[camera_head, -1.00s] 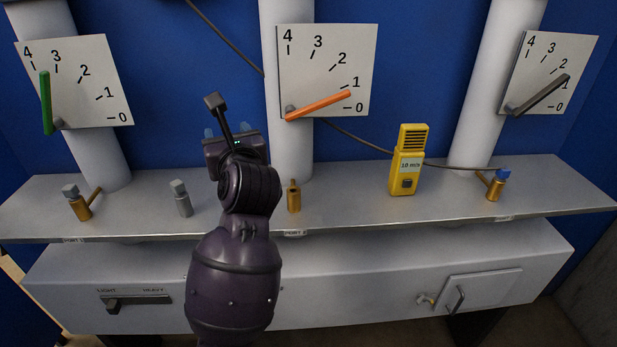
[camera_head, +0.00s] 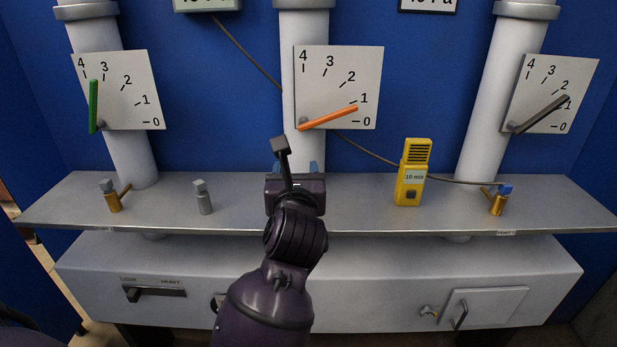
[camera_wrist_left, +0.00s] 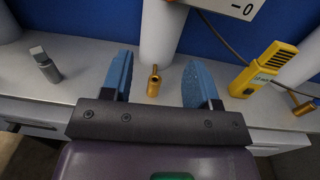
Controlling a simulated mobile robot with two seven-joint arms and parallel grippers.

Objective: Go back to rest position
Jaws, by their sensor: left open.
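My left gripper (camera_head: 294,170) stands in front of the middle white column in the head view, its arm rising from the bottom. In the left wrist view its two blue fingers (camera_wrist_left: 160,80) are spread apart with nothing between them touching. A small brass fitting (camera_wrist_left: 154,82) shows beyond the gap, on the shelf. In the head view my gripper hides that fitting. My right gripper is in neither view.
A grey metal shelf (camera_head: 355,207) carries a brass valve at left (camera_head: 113,197), a grey peg (camera_head: 203,198), a yellow meter (camera_head: 412,175) and a blue-capped brass valve at right (camera_head: 498,201). Three dial plates with green (camera_head: 93,106), orange (camera_head: 330,117) and dark (camera_head: 543,114) pointers hang behind.

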